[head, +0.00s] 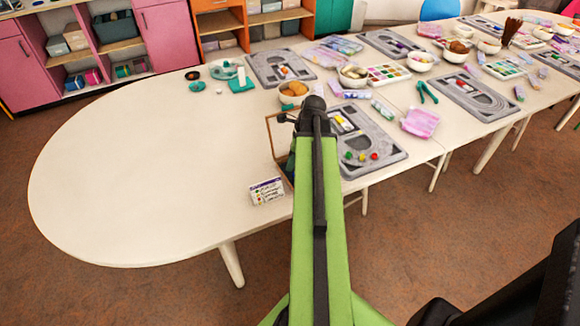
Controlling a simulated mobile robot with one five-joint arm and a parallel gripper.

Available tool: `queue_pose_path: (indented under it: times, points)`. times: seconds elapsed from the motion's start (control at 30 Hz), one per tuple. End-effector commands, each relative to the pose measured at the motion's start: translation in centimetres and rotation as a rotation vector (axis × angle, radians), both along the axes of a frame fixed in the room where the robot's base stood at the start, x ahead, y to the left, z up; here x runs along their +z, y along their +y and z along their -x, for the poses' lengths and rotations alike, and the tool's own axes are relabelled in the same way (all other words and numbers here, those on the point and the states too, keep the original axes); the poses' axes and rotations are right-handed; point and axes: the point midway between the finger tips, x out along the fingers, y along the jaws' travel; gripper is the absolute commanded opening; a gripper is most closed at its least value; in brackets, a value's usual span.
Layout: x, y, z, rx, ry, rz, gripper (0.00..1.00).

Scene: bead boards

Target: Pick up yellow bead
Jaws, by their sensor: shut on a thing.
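My gripper (313,115) is at the far end of my green arm, over the left edge of the nearest grey bead board (392,153). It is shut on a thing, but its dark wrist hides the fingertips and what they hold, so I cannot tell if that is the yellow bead. Small green and red beads (374,156) lie at the near end of this board. A pale compartment (341,121) farther up it holds small pieces, some yellowish. My arm covers part of the board's left side.
A wooden-framed box (272,137) and a small printed card (267,190) stand left of my arm. A bowl (293,92) of orange-brown pieces is just beyond my gripper. Other boards, bowls and packets crowd the right. The table's left (130,170) is clear.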

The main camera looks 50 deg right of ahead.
Motion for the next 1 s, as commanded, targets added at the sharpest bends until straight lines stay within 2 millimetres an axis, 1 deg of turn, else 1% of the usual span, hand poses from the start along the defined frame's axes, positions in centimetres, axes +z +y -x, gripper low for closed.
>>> queue_pose_path:
  times: [0.27, 0.37, 0.47, 0.57, 0.7, 0.77, 1.0]
  points:
    - [0.0, 0.0, 0.0, 0.0, 0.0, 0.0, 0.0]
    - [0.4, 0.0, 0.0, -0.001, 0.0, 0.0, 0.0]
    - [1.3, 0.0, 0.0, -0.001, 0.0, 0.0, 0.0]
    - [2.6, 0.0, 0.0, -0.001, 0.0, 0.0, 0.0]
    - [5.2, 0.0, 0.0, -0.001, 0.0, 0.0, 0.0]
    - [5.7, -0.9, 1.4, -0.005, 0.0, 0.0, 0.0]
    - [9.1, -3.9, 6.2, -0.005, 0.0, 0.0, 0.0]
